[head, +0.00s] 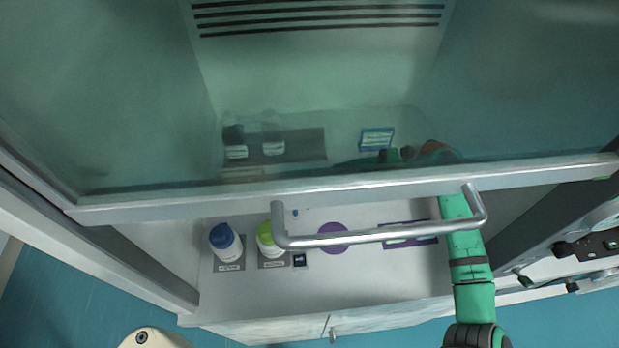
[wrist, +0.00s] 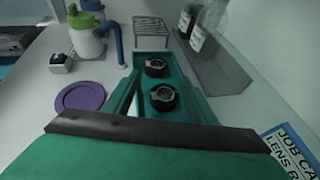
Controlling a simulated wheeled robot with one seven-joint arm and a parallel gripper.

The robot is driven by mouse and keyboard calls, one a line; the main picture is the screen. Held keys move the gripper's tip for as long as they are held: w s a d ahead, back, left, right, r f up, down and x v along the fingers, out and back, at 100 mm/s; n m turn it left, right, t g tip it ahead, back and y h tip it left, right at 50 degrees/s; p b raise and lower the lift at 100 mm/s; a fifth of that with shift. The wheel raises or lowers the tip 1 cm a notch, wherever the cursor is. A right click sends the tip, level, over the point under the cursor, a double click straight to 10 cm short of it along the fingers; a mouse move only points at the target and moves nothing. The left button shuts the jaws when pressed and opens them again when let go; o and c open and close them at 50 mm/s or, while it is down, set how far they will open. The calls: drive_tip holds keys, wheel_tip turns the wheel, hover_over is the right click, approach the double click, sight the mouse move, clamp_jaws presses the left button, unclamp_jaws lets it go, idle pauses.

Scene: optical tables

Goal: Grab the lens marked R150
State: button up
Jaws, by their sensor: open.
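I cannot make out a lens marked R150 in either view. A blue and white job card (wrist: 288,150) at the lower right of the wrist view reads "JOB CA..." and "LENS R...", cut off by the edge. It also shows behind the glass in the head view (head: 376,139). My green gripper (wrist: 150,58) is open, low over the pale bench, with no lens visible between its fingers. Through the glass in the head view, my gripper (head: 362,161) shows only faintly, near the card.
A glass sash with a metal handle (head: 380,236) hangs above my arm. A purple disc (wrist: 80,97), white bottles with blue (head: 226,243) and green (head: 268,240) caps, and a purple mat (head: 425,230) are on the bench. A wire rack (wrist: 150,30) and dark bottles (wrist: 200,30) stand farther back.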

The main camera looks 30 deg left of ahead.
drive_tip(key=shift+s+a+f, duration=0.1)
drive_tip(key=shift+a+f, duration=0.05)
drive_tip(key=shift+a, duration=0.3)
drive_tip(key=x, duration=0.3)
drive_tip(key=shift+s+a+f, duration=0.1)
drive_tip(key=shift+s+a, duration=0.05)
drive_tip(key=shift+s, duration=0.3)
drive_tip(key=shift+s+f, duration=0.15)
drive_tip(key=x, duration=0.5)
drive_tip(key=shift+a, duration=0.2)
drive_tip(key=shift+c, duration=0.7)
drive_tip(key=c, duration=0.7)
